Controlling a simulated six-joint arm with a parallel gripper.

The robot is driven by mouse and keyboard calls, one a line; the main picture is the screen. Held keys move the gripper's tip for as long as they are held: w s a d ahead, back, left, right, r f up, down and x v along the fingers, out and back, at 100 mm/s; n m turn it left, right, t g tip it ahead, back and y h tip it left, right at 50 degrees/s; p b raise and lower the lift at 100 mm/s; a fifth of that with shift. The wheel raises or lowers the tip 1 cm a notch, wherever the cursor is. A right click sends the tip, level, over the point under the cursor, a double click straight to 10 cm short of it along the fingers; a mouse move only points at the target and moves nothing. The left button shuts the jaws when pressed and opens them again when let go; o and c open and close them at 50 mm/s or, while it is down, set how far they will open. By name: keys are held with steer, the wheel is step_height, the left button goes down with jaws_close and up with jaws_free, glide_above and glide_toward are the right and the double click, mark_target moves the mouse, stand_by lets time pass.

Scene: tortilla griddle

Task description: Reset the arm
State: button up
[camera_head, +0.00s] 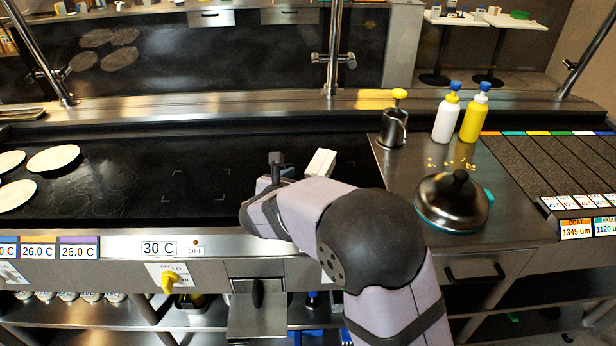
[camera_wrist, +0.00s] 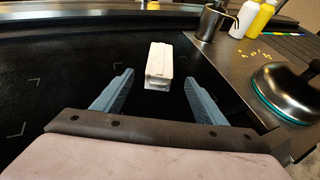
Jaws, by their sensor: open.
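My gripper (camera_wrist: 160,97) is open, with its two blue-grey fingers apart and nothing between them in the wrist view. In the head view my gripper (camera_head: 277,162) is over the dark griddle (camera_head: 140,186), partly hidden by my own arm. A white block-like object (camera_wrist: 160,65) lies just beyond the fingertips in the wrist view. It also shows in the head view (camera_head: 320,162), beside the gripper. I cannot tell what it is.
Pale tortillas (camera_head: 53,158) lie at the griddle's left. To the right stand a metal press-like canister (camera_head: 393,130), a white bottle (camera_head: 446,118), a yellow bottle (camera_head: 474,119) and a domed lid (camera_head: 452,200). Crumbs (camera_head: 455,164) lie near them. The griddle's middle is clear.

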stand_by(0.3)
steer(key=d+m+p, duration=0.1)
steer(key=s+d+m+g, duration=0.1)
steer(key=d, duration=0.1)
steer(key=s+d+r+m+g+p, duration=0.1)
steer(key=m, duration=0.1)
steer(key=shift+s+d+p, duration=0.1)
steer(key=shift+d+p, duration=0.25)
steer(key=s+d+r+m+g+y+p, duration=0.1)
steer(key=s+d+m+g+y+p, duration=0.25)
steer(key=s+d+m, duration=0.7)
steer(key=s+a+f+m+g+y+b, duration=0.1)
steer(key=s+f+m+g+b, duration=0.2)
steer(key=s+f+m, duration=0.6)
steer(key=s+a+f+m+g+b, duration=0.2)
steer(key=s+f+m+g+b, duration=0.15)
steer(key=s+f+m, duration=0.55)
steer(key=s+r+p, duration=0.3)
steer(key=r+p, duration=1)
steer(key=r, duration=0.2)
steer(key=shift+r+n+g, duration=0.3)
steer(key=shift+n, duration=0.15)
